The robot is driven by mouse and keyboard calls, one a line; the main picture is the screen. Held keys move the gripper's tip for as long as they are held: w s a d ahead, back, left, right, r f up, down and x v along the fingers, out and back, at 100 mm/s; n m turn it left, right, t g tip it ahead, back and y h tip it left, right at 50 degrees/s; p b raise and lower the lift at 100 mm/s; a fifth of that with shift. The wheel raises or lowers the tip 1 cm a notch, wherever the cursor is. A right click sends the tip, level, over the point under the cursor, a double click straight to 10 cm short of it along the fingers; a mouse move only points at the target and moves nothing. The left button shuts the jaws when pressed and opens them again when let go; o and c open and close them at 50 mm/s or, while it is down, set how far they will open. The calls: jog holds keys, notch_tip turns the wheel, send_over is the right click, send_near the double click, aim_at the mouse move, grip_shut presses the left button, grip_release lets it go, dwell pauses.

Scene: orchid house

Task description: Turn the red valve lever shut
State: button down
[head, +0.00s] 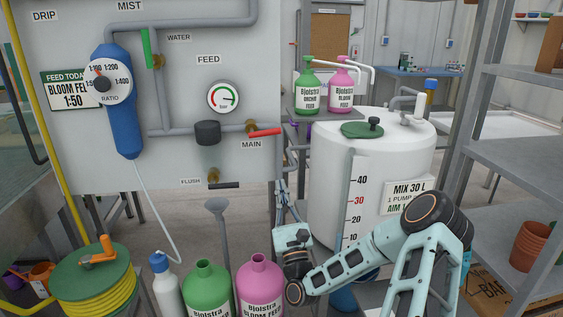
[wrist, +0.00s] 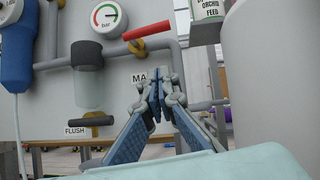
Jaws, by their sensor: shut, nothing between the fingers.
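The red valve lever (head: 264,133) is on the panel's pipe above the MAIN label. It points right from its brass valve body (head: 250,126), roughly along the horizontal pipe. In the wrist view the red lever (wrist: 147,30) shows near the top, tilted slightly up to the right. My gripper (wrist: 157,85) is shut and empty, its fingertips pointing up below the lever and partly covering the MAIN label. They appear apart from the lever. In the head view my gripper (head: 282,170) is below and right of the lever, seen small against the panel's right edge.
A black FLUSH lever (head: 223,185) sits lower on the panel, and a green lever (head: 146,47) is at upper left. A pressure gauge (head: 223,97) is above the pipe. The white mixing tank (head: 335,150) stands close on the right. Green (head: 207,285) and pink (head: 260,285) bottles stand below.

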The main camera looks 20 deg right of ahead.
jog(key=r+x, duration=0.1)
jog(key=x, duration=0.5)
jog(key=s+r+x, duration=0.1)
jog(key=x, duration=0.5)
jog(key=shift+a+r+b, duration=0.3)
jog(key=shift+r+b, duration=0.05)
jog(key=shift+r, duration=0.1)
jog(key=shift+d+r+n+y, duration=0.1)
jog(key=shift+r+n+y, duration=0.15)
jog(key=shift+n+y, duration=0.45)
jog(key=shift+d+r+n+y, duration=0.1)
jog(key=shift+r+n+y, duration=0.1)
jog(key=shift+n+y, duration=0.5)
